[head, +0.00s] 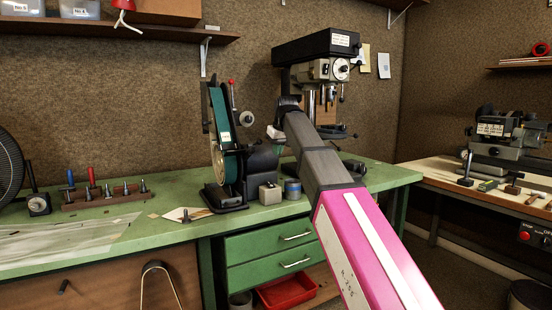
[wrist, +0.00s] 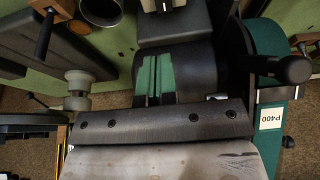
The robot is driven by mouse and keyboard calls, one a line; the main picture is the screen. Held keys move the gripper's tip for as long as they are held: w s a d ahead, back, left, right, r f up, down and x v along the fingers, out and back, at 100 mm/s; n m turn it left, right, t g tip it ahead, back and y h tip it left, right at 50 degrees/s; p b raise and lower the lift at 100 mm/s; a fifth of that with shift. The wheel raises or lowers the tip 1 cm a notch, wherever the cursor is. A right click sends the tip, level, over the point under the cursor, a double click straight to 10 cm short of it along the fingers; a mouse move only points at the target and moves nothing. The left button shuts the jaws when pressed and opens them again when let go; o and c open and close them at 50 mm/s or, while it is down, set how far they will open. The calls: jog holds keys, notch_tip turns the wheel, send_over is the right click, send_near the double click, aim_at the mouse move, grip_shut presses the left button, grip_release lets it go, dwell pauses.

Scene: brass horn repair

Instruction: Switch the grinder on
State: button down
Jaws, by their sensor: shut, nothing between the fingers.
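The grinder is a belt grinder with a tall green belt (head: 221,125) and a dark motor body (head: 262,160), standing on the green bench. My gripper (head: 273,132) is above and right of the motor, apart from the box. In the wrist view my gripper (wrist: 154,78) has its green-faced fingers together, empty, over the motor.
A blue tin (head: 292,189) stands right of the grey box. A drill press (head: 318,70) stands behind my arm. A rack of tools (head: 105,194) and a fan (head: 10,165) are at left.

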aim_at(270, 183)
jog(key=shift+r, duration=0.15)
jog(key=a+v, duration=0.1)
jog(key=v, duration=0.5)
jog(key=shift+d+r, duration=0.25)
jog(key=shift+w+f, duration=0.1)
jog(key=x, duration=2)
jog(key=shift+w, duration=0.1)
jog(key=shift+w, duration=0.1)
